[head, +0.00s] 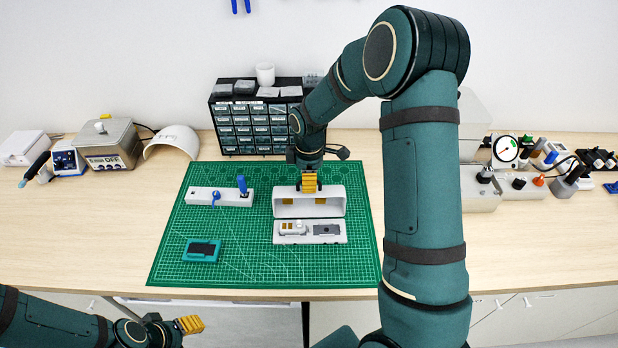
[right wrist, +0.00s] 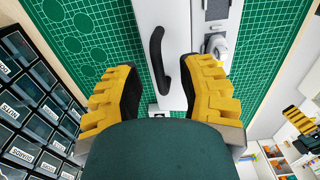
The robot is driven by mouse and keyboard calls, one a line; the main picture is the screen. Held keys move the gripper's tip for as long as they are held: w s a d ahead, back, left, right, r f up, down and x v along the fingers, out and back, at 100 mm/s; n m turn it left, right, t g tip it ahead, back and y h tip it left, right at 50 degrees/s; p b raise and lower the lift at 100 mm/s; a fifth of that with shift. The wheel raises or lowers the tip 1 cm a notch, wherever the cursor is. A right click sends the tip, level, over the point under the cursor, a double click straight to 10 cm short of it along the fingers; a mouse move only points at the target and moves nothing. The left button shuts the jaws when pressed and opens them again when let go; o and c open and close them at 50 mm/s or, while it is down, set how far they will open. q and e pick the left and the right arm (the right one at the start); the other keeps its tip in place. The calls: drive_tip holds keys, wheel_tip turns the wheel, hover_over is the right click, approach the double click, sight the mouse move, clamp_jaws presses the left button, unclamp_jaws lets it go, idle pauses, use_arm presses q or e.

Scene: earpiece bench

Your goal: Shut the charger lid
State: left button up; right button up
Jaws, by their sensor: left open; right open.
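The charger is a white case on the green mat, with its lid (head: 309,207) standing raised at the back of its base (head: 340,241). The base holds a white piece and a grey module. My right gripper (head: 309,187) is at the lid's upper edge in the head view. In the right wrist view my right gripper (right wrist: 163,68) is open, with its yellow fingers wide apart and part of the white case visible between and beyond them. Whether it touches the lid cannot be told. My left gripper (head: 190,325) is open and empty, low at the left, in front of the table.
A white strip (head: 232,197) with blue-handled tools lies left of the charger on the green mat (head: 255,258). A teal box (head: 203,250) lies nearer the front. A black drawer cabinet (head: 255,125) stands behind. The mat in front of the charger is clear.

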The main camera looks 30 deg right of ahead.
clamp_jaws()
drive_tip(key=shift+s+f, duration=0.1)
drive_tip(key=shift+s, duration=0.05)
idle(0.4)
drive_tip(key=shift+s+a+t+b, duration=0.25)
drive_tip(key=shift+s+t+b, duration=0.1)
drive_tip(key=shift+b, duration=0.55)
use_arm(q)
drive_tip(key=s+f+b, duration=0.4)
drive_tip(key=f+b, duration=1)
drive_tip(key=f, duration=0.2)
drive_tip(key=shift+a+f+g, duration=0.25)
drive_tip(key=shift+a+g, duration=0.05)
use_arm(e)
drive_tip(key=s+a+f+t+h, duration=0.1)
drive_tip(key=s+a+t+h, duration=0.1)
drive_tip(key=s+a, duration=0.3)
drive_tip(key=shift+s+t, duration=0.65)
drive_tip(key=shift+s, duration=1.3)
drive_tip(key=shift+a, duration=0.1)
